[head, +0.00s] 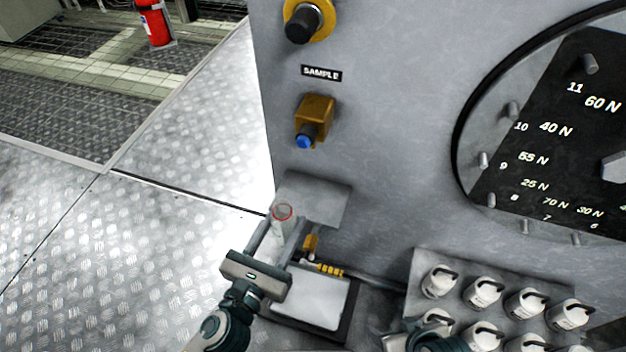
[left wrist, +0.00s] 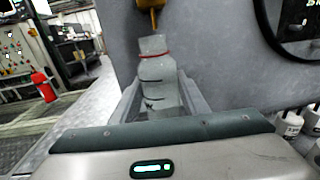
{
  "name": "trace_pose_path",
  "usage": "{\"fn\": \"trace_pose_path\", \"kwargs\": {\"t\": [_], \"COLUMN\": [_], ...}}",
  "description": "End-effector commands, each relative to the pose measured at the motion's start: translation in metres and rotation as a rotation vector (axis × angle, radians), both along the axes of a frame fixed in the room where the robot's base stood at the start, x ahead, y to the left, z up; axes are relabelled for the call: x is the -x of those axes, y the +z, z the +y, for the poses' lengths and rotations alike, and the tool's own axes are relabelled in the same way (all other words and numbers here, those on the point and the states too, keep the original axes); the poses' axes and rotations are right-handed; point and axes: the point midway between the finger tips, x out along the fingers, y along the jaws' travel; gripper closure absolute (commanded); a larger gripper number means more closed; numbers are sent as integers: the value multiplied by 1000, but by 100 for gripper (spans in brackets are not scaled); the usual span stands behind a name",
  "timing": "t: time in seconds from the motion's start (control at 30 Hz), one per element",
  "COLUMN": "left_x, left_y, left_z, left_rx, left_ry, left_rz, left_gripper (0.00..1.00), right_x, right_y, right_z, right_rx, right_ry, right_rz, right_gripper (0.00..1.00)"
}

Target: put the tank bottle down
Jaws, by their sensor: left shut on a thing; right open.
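The tank bottle (head: 281,218) is a pale translucent bottle with a red ring near its top. My left gripper (head: 276,236) is shut on it, one finger on each side, and holds it roughly upright. In the left wrist view the bottle (left wrist: 160,82) stands between the two fingers, with dark marks on its side. Its lower end is hidden behind the gripper body. It is close to the grey panel, below the blue-tipped sample valve (head: 314,120). Part of my right gripper (head: 436,338) shows at the bottom edge, open, apart from the bottle; its fingers are hard to make out.
A pale, dark-edged tray (head: 318,300) lies just right of my left gripper. A grey shelf (head: 314,198) juts from the panel behind the bottle. Several white bottles with black handles stand in a rack (head: 425,262) at the lower right. The metal floor (head: 110,250) at left is clear.

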Motion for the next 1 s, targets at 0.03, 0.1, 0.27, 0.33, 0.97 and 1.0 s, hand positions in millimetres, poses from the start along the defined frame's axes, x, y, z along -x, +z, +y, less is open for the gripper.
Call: {"fn": "trace_pose_path", "kwargs": {"t": [0.03, 0.1, 0.27, 0.33, 0.97, 1.0], "left_x": [-10, -23, -56, -70, -145, -145], "left_y": [3, 3, 2, 2, 1, 1], "left_z": [-4, -10, -23, -29, -60, -60], "left_rx": [0, 1, 2, 1, 0, 0], "left_ry": [-1, 0, 0, -1, -1, -1], "left_rz": [-4, -5, -5, -4, 0, -1], "left_gripper": [86, 86, 86, 86, 86, 86], "right_x": [1, 1, 3, 4, -1, -1], "right_y": [1, 1, 0, -1, 1, 2], "right_z": [-1, -3, -5, -6, 0, 0], "right_rx": [4, 7, 14, 17, 3, 2], "right_ry": [-1, -3, -5, -6, -1, -1], "right_rz": [5, 11, 23, 28, 4, 3], "right_gripper": [38, 38, 38, 38, 38, 38]}}
